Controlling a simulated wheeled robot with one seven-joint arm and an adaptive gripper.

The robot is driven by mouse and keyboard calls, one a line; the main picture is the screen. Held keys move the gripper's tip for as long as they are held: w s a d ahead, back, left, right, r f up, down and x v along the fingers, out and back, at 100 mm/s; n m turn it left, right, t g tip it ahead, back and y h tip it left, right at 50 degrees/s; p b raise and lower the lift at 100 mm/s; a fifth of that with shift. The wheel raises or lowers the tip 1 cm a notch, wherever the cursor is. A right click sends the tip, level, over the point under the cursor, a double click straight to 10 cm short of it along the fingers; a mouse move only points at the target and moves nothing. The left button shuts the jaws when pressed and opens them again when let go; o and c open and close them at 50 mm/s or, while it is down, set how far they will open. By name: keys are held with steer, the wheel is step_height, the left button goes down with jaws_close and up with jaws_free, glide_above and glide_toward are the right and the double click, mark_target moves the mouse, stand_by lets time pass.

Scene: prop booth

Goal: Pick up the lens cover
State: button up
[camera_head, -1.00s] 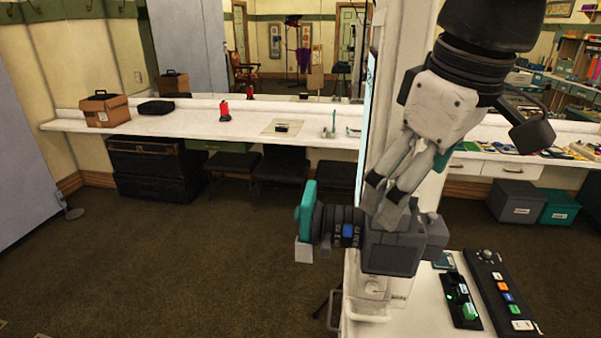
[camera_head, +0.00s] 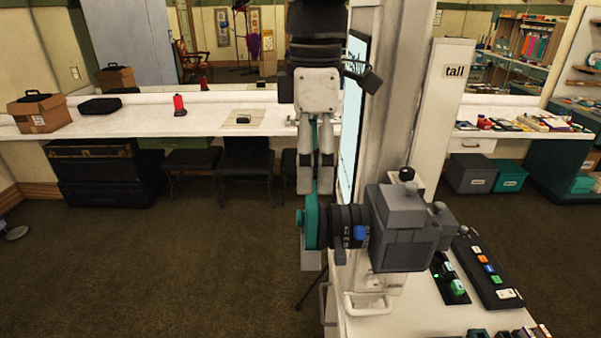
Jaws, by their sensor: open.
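The lens cover (camera_head: 312,226) is a teal disc on the front of the dark camera lens (camera_head: 345,226). The lens points left from a grey camera body (camera_head: 400,228). My gripper (camera_head: 316,188) hangs fingers down right above the cover, with its two pale fingers apart and nothing clearly held. The fingertips overlap the cover's upper part in the picture; I cannot tell whether they touch it. A teal strip shows between the fingers, and I cannot tell whether it belongs to the cover.
The camera stands by a white cart (camera_head: 385,318) with a black button panel (camera_head: 489,273) and a white handle (camera_head: 367,304). A pale column and screen (camera_head: 352,115) rise behind. A long white counter (camera_head: 215,124) runs along the back. Floor at left is clear.

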mark_target(311, 200)
steer(key=shift+s+a+f+p, duration=0.15)
steer(key=shift+f+p, duration=0.25)
steer(key=shift+f, duration=1.35)
steer(key=shift+s+d+f+p, duration=0.1)
steer(key=shift+f+p, duration=0.3)
steer(key=shift+f, duration=1.35)
steer(key=shift+c, duration=0.3)
steer(key=c, duration=1.2)
